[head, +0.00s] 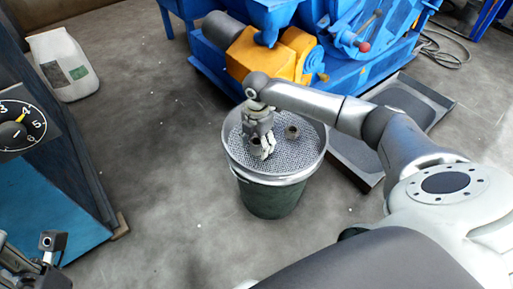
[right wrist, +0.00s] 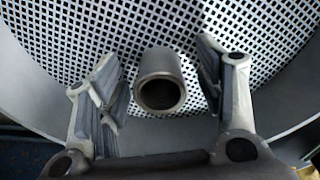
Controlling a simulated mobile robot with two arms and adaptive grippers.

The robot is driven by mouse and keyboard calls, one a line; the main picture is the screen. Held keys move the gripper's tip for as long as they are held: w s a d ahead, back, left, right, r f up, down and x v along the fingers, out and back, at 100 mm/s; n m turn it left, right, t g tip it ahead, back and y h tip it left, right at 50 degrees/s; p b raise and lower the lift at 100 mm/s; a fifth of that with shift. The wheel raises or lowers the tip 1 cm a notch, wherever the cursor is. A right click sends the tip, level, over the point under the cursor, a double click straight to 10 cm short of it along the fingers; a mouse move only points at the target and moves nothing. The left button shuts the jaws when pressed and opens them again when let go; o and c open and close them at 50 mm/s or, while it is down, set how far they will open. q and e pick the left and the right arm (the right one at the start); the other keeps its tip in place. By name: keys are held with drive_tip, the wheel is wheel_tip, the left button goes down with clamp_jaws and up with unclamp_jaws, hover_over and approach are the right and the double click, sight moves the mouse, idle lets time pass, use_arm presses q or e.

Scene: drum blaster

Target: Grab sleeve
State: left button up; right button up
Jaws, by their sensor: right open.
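A small grey metal sleeve (head: 292,132) stands on the perforated plate (head: 235,150) in the round drum (head: 272,198). My right gripper (head: 264,153) is over the plate, to the left of this sleeve, fingers pointing down. In the right wrist view, a hollow sleeve (right wrist: 160,82) lies between the two open fingers of my right gripper (right wrist: 160,95), with gaps on both sides. I cannot tell whether it is the same sleeve; a dark shape by the fingers in the head view is partly hidden. Part of my left gripper (head: 38,262) shows at the lower left; its fingers are unclear.
A blue machine (head: 345,75) with a yellow motor housing (head: 268,57) stands behind the drum. A grey tray (head: 415,100) lies to its right. A white container (head: 63,65) and a blue cabinet with a dial (head: 22,122) are at left. Floor left of the drum is clear.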

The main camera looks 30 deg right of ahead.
drive_tip(key=shift+c, duration=0.2)
drive_tip(key=c, duration=1.2)
drive_tip(key=shift+c, duration=0.3)
drive_tip(key=shift+r, duration=0.15)
